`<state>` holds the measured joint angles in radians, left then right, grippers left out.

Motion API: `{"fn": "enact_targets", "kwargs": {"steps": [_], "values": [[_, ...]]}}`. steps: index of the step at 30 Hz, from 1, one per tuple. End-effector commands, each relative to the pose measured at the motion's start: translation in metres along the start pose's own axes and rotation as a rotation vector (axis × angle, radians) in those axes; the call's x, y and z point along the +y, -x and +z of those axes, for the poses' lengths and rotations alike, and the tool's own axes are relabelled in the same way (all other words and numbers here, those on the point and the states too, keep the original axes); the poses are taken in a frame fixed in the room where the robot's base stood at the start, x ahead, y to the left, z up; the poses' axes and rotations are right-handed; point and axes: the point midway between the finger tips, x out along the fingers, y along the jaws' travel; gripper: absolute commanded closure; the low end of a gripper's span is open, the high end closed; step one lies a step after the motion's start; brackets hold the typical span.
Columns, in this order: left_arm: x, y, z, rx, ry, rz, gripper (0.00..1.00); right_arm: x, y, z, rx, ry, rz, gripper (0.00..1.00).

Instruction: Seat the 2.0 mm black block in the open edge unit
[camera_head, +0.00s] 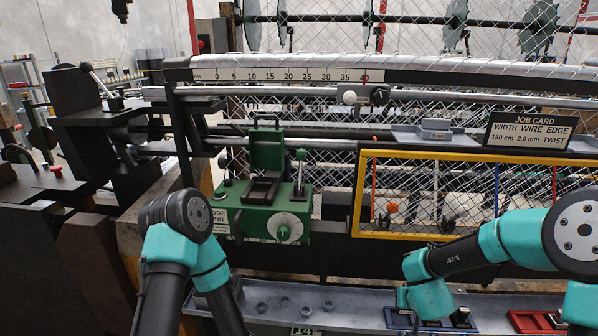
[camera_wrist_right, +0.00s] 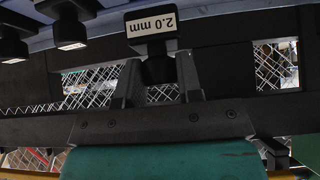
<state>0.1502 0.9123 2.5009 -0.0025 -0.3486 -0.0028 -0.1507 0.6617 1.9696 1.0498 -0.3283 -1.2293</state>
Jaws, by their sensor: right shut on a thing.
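The green edge unit (camera_head: 233,192) stands left of centre in the head view, its lid (camera_head: 267,148) raised and a dark opening (camera_head: 262,187) showing in front of it. In the right wrist view my right gripper (camera_wrist_right: 159,70) is shut on the black block (camera_wrist_right: 151,49), whose white label reads 2.0 mm upside down. The block's lower part is between the fingers. In the head view the right gripper is over the blue rack (camera_head: 397,322), mostly hidden by its arm. My left gripper is outside the frame; only its arm shows.
Other black blocks (camera_wrist_right: 68,34) are beside the held one. A red rack (camera_head: 525,321) lies at lower right. A yellow frame (camera_head: 400,154) stands right of the edge unit. A grey tray (camera_head: 345,302) with hex nuts runs along the front. A job card (camera_head: 530,132) reads 2.0 mm.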

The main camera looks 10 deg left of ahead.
Motion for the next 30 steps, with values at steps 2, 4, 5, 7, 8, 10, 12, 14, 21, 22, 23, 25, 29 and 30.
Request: {"fn": "enact_targets", "kwargs": {"steps": [2, 4, 5, 7, 8, 10, 12, 14, 21, 22, 23, 25, 29, 30], "values": [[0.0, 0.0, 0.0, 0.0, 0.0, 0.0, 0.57, 0.001, 0.001, -0.001, 0.002, -0.004, 0.004, 0.94], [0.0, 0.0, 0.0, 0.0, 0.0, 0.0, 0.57, 0.003, 0.003, -0.003, 0.005, -0.015, 0.014, 0.94], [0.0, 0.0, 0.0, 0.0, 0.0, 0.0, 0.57, 0.004, 0.005, -0.004, 0.007, -0.023, 0.021, 0.94], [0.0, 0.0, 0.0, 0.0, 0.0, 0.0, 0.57, 0.008, 0.01, -0.007, 0.012, -0.051, 0.045, 0.94], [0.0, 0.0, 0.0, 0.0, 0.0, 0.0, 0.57, 0.01, 0.013, -0.008, 0.014, -0.067, 0.058, 0.94], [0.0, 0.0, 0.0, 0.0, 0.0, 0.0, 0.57, 0.016, 0.02, -0.012, 0.018, -0.107, 0.093, 0.94], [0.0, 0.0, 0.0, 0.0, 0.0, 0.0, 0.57, 0.023, 0.029, -0.015, 0.021, -0.156, 0.133, 0.94], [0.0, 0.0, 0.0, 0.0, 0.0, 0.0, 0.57, 0.029, 0.037, -0.017, 0.02, -0.195, 0.168, 0.94], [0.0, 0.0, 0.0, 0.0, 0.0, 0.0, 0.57, 0.042, 0.06, -0.02, 0.005, -0.315, 0.264, 0.94], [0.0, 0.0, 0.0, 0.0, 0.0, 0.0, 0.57, 0.043, 0.061, -0.02, 0.004, -0.321, 0.269, 0.94], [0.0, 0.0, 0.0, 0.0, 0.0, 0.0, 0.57, 0.043, 0.062, -0.02, 0.003, -0.324, 0.272, 0.94], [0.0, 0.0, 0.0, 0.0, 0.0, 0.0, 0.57, 0.044, 0.063, -0.02, 0.001, -0.329, 0.276, 0.94], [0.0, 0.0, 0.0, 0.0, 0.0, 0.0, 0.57, 0.043, 0.063, -0.02, 0.001, -0.328, 0.275, 0.94], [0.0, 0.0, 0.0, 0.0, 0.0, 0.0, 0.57, 0.043, 0.063, -0.02, 0.001, -0.328, 0.275, 0.94]]}}
